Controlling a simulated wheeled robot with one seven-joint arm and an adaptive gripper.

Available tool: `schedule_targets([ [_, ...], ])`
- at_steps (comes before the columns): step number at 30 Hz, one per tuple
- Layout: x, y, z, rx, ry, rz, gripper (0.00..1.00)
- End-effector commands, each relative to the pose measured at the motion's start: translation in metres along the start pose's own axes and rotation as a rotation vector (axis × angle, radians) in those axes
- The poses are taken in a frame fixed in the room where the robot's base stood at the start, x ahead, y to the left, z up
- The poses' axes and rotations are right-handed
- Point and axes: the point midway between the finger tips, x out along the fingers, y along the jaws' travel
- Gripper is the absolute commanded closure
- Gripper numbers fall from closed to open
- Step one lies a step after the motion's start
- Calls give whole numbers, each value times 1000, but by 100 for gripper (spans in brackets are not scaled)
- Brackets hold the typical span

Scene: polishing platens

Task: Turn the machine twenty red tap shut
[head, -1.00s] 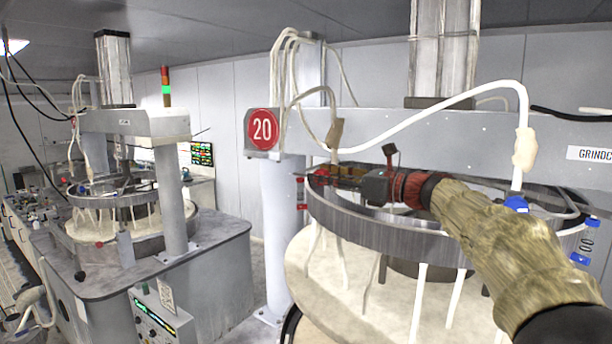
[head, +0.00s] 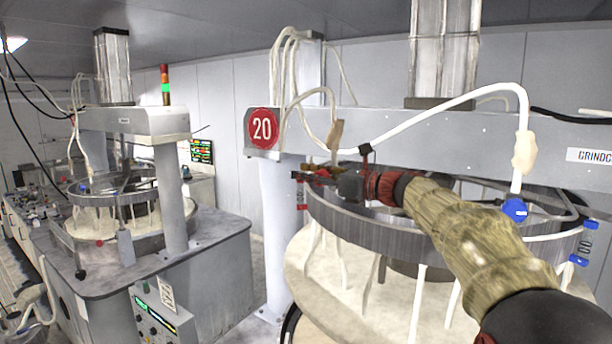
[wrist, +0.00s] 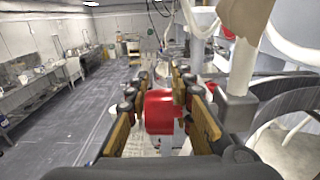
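The red tap (wrist: 162,111) shows in the wrist view as a red rounded handle in the middle, between the two brown-padded fingers of my gripper (wrist: 162,78). The fingers stand apart, one on each side of it. A small gap shows on the left; the right finger is close, and I cannot tell whether it touches. In the head view my gripper (head: 318,174) is at the left rim of the machine's metal ring (head: 395,231), below the round red 20 sign (head: 263,129). The tap's handle is mostly hidden there by the gripper.
A blue tap (head: 515,209) sits on the ring's right side, with a white hose running to it. The grey beam (head: 450,140) crosses just above my arm. A grey post (head: 283,230) stands left of the ring. Another machine (head: 135,125) stands further left.

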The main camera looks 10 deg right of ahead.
Motion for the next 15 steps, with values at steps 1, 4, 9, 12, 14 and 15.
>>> schedule_targets([
  [1, 0, 0, 0, 0, 0, 0, 82],
  [4, 0, 0, 0, 0, 0, 0, 88],
  [9, 0, 0, 0, 0, 0, 0, 97],
  [12, 0, 0, 0, 0, 0, 0, 100],
  [14, 0, 0, 0, 0, 0, 0, 100],
  [15, 0, 0, 0, 0, 0, 0, 100],
])
